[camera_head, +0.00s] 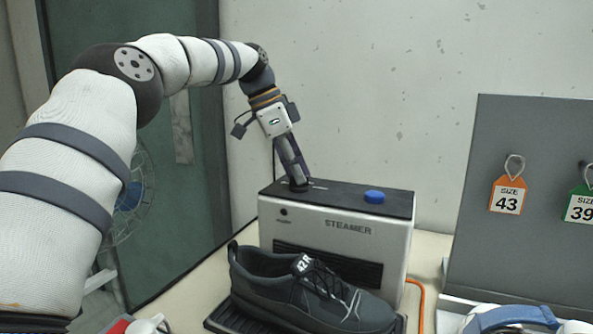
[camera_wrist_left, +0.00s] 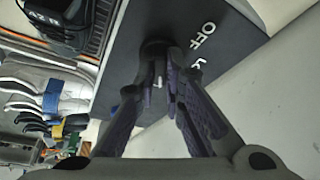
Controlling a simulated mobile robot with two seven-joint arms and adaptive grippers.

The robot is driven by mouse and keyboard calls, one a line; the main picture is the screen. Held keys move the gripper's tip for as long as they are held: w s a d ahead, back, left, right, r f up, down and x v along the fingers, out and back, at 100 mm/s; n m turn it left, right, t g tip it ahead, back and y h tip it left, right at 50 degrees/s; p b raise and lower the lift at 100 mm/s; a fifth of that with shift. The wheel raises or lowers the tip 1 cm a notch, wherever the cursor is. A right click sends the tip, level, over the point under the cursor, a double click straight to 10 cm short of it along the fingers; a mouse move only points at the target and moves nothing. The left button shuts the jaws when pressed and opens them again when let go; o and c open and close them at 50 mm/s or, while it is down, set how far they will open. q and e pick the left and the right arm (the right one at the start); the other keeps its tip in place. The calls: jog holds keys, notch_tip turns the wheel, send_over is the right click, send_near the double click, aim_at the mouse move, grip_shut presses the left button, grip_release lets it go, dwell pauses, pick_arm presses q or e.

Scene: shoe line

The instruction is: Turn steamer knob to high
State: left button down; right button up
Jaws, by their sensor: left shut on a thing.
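The steamer (camera_head: 340,240) is a light grey box with a dark top, standing on the table against the wall. Its dark round knob (camera_wrist_left: 155,47) is on the top panel, mostly hidden by my fingers. My left gripper (camera_head: 297,182) points down onto the top panel, shut on the knob. The left wrist view shows both fingers (camera_wrist_left: 162,75) close around it, with a small white mark between them. The white word OFF and part of another label are printed beside the knob; the other labels are hidden. My right gripper is not in view.
A blue button (camera_head: 374,197) is on the steamer top, right of the gripper. A dark shoe (camera_head: 310,290) stands in front on a black tray. A grey board (camera_head: 530,220) with size tags stands at the right. A fan (camera_head: 135,195) is behind my left arm.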

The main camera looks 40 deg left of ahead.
aim_at(283, 190)
pick_arm(q)
jog(key=shift+f, duration=0.25)
jog(key=c, duration=1.7)
grip_release()
jog(key=shift+s+d, duration=0.1)
jog(key=shift+r, duration=0.1)
jog(key=shift+a+r, duration=0.2)
jog(key=shift+r, duration=0.15)
jog(key=v, duration=0.6)
jog(key=shift+s+r, duration=0.1)
jog(key=shift+r, duration=0.3)
